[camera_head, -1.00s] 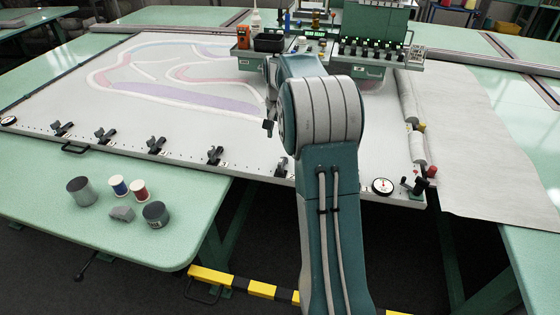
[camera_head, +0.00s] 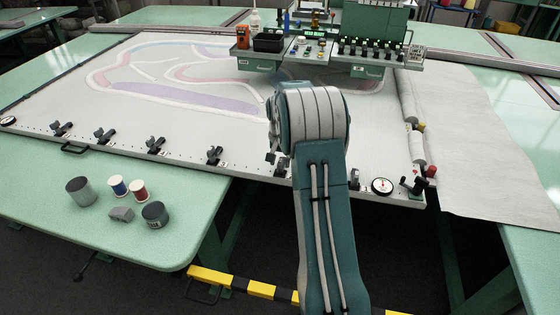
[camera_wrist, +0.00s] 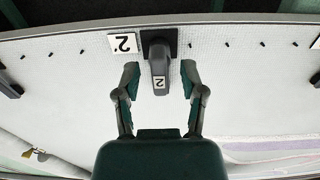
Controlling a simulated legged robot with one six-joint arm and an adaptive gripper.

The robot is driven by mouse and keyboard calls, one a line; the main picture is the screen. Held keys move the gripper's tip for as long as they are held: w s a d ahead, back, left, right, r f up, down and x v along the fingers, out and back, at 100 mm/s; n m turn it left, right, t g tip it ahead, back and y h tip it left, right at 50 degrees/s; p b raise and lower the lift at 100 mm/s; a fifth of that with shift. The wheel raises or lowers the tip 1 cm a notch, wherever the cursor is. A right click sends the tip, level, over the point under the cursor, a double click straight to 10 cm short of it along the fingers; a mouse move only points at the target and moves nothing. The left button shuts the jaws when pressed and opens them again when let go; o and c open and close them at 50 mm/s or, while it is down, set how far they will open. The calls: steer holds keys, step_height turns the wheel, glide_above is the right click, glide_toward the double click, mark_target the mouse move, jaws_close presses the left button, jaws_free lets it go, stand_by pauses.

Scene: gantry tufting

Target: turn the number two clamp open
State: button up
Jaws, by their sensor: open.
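In the wrist view the number two clamp (camera_wrist: 158,65) shows as a grey lever on a black base, with a "2" on the lever. The lever points from the frame edge inward, toward my gripper. My gripper (camera_wrist: 160,78) is open, one finger on each side of the lever's end, with a gap visible on both sides. In the head view my arm hides most of the gripper; a dark clamp (camera_head: 282,168) shows just left of the arm at the frame's front edge.
More black clamps (camera_head: 214,155) line the front edge of the white cloth frame (camera_head: 330,180). A round dial (camera_head: 382,186) and a red knob stand at the right corner. Spools and pots (camera_head: 139,190) sit on the green table at left. A green machine head (camera_head: 370,40) stands behind.

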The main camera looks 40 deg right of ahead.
jaws_close()
steer(key=shift+n, duration=0.3)
steer(key=n, duration=0.3)
steer(key=shift+n, duration=0.3)
steer(key=n, duration=0.9)
steer(key=shift+n, duration=2.3)
